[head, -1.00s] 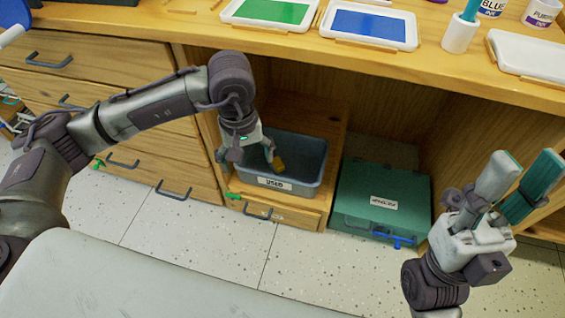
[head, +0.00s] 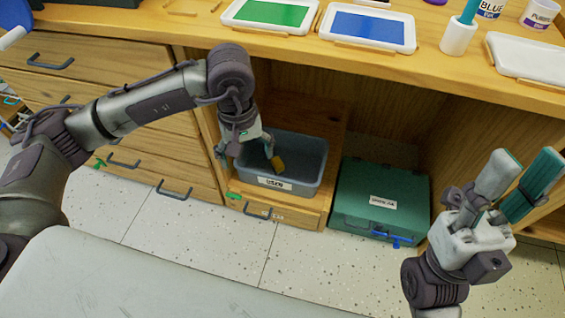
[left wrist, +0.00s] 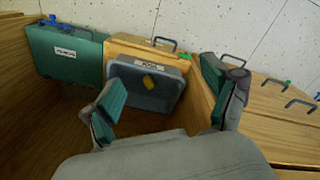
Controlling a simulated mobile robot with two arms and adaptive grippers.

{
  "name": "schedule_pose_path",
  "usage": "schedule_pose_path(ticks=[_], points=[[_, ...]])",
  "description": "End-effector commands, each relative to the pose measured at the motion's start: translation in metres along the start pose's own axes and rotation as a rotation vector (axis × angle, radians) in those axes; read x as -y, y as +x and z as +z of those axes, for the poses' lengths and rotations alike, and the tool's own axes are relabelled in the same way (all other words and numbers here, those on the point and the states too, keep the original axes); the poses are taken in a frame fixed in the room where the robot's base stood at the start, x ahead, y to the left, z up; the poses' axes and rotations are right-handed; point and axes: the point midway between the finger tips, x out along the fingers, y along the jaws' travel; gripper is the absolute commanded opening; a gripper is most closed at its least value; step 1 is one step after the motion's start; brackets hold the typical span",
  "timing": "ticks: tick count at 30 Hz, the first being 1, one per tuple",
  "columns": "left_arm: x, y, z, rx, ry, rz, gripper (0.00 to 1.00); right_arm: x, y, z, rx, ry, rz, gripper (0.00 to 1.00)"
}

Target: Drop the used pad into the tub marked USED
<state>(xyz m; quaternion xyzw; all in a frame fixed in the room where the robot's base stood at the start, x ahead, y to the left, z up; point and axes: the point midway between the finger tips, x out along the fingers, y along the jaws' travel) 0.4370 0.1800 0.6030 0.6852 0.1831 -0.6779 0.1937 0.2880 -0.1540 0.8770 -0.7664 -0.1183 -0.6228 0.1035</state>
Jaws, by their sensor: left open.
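A small mustard-yellow pad (head: 278,163) lies inside a grey tub (head: 318,165). The tub has a white label on its front that seems to read USED. In the left wrist view, the pad (left wrist: 149,82) shows against the inside of the tub (left wrist: 172,106), apart from both fingers. My left gripper (head: 246,152) is over the left part of the tub, open and empty. Its spread fingers also show in the left wrist view (left wrist: 160,92). My right gripper (head: 526,168) is far to the right, with its teal-padded fingers apart and nothing between them.
The tub stands on a wooden base inside an open desk bay. A green labelled case (head: 375,203) with a blue latch stands to its right. The desktop (head: 440,70) above carries green and blue ink trays and jars. Drawers (head: 140,140) with handles are at left.

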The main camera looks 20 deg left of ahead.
Motion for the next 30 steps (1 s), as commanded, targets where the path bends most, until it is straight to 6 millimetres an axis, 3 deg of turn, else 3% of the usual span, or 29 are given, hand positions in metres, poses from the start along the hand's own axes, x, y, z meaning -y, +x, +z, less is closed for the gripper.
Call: schedule_pose_path(ticks=[30], points=[[0.0, -0.023, 0.0, 0.0, -0.001, -0.001, 0.87, 0.0, 0.011, -0.002, 0.0, 0.0, 0.0, 0.4]])
